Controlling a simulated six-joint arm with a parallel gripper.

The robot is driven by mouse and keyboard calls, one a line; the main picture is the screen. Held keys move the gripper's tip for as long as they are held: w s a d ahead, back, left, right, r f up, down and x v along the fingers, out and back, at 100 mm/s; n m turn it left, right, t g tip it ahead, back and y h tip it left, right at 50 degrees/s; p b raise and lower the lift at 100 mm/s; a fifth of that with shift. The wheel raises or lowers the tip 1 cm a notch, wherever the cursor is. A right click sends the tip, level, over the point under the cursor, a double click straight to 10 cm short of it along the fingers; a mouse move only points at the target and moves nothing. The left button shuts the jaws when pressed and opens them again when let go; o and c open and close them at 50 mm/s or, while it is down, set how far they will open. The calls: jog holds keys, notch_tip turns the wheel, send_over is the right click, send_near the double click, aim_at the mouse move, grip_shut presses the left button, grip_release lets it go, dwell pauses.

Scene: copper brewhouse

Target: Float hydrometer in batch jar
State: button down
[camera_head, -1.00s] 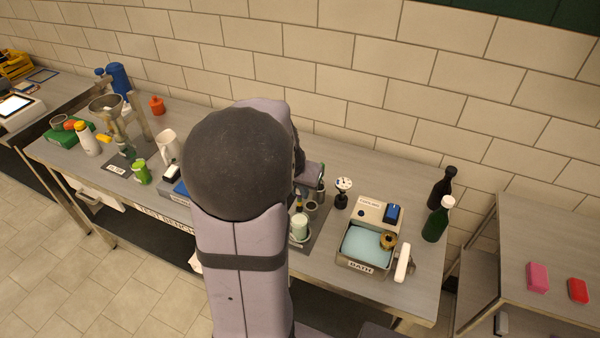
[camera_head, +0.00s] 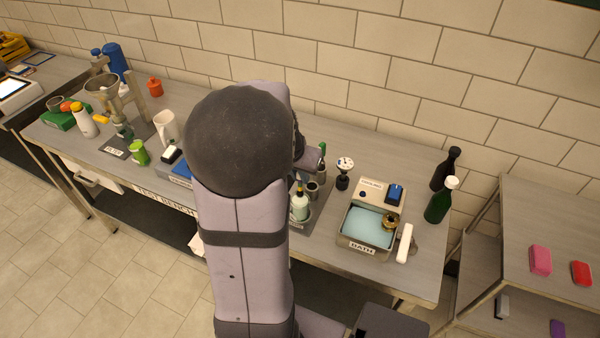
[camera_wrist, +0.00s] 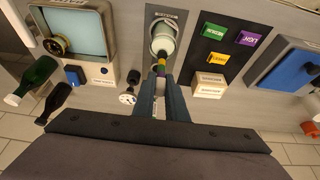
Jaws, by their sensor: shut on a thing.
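The batch jar (camera_wrist: 163,38), a pale cylinder, stands on a labelled plate in the upper middle of the wrist view. It also shows in the head view (camera_head: 300,208), just right of my arm. In the head view my arm hides most of the gripper.
A water bath (camera_head: 347,233) stands right of the jar, with two dark bottles (camera_head: 440,205) beyond it. A dark board (camera_wrist: 236,45) with green, purple and yellow tags lies beside the jar in the wrist view. A round gauge (camera_head: 345,164) stands behind it.

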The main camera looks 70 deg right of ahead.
aim_at(299, 183)
jog(key=shift+f+b, duration=1.85)
jog(key=shift+f, duration=0.4)
jog(key=c, duration=1.7)
grip_release()
jog(key=shift+r, duration=0.1)
jog(key=shift+r+p, duration=3.6)
jog(key=shift+r, duration=0.8)
